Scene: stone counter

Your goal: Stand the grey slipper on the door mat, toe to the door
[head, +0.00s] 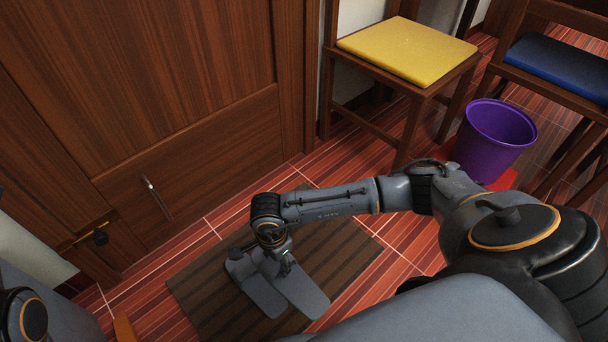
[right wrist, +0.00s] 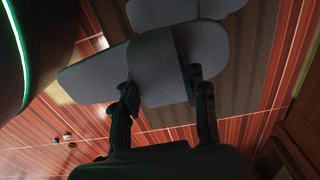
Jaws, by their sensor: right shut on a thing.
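A grey slipper (head: 302,292) is over the striped brown door mat (head: 195,296), its rounded heel toward the lower right and its strap end under my right gripper (head: 280,254), on the door side. The right gripper is shut on this slipper near its strap; the right wrist view shows the fingers (right wrist: 163,88) at the held slipper (right wrist: 95,78). I cannot tell whether its sole touches the mat. A second grey slipper (head: 264,297) lies beside it, to the left on the mat; it also shows in the right wrist view (right wrist: 215,8). My left gripper is not in view.
The wooden door (head: 150,90) with a metal handle (head: 155,195) stands beyond the mat. A chair with a yellow cushion (head: 408,50), a blue-cushioned chair (head: 560,68) and a purple bucket (head: 490,140) are at the right. Bare red floor (head: 222,225) lies between mat and door.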

